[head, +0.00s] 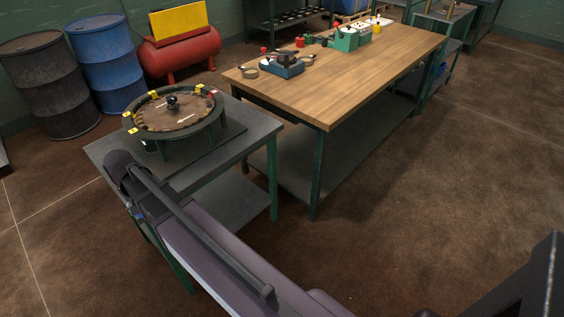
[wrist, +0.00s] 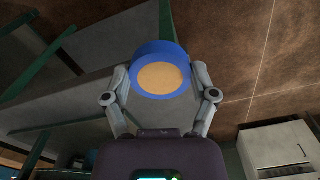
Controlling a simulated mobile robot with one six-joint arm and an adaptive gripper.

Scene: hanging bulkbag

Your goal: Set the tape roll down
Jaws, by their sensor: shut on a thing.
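The tape roll (wrist: 160,49) is a blue round roll with a tan disc-like middle in the wrist view. My gripper (wrist: 160,75) is shut on it, with one finger on each side. The roll appears clear of any surface, with a grey panel and brown floor behind it. In the head view, my arm reaches to the grey side table (head: 254,131) at the left. I cannot make out the gripper or the held roll there.
A round dark fixture (head: 178,118) with yellow tags takes up much of the side table. The wooden workbench (head: 350,82) holds a blue-grey tool (head: 282,67), a green box (head: 345,40) and small items. Drums (head: 105,55) and a red tank (head: 180,52) stand behind. Open floor lies right.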

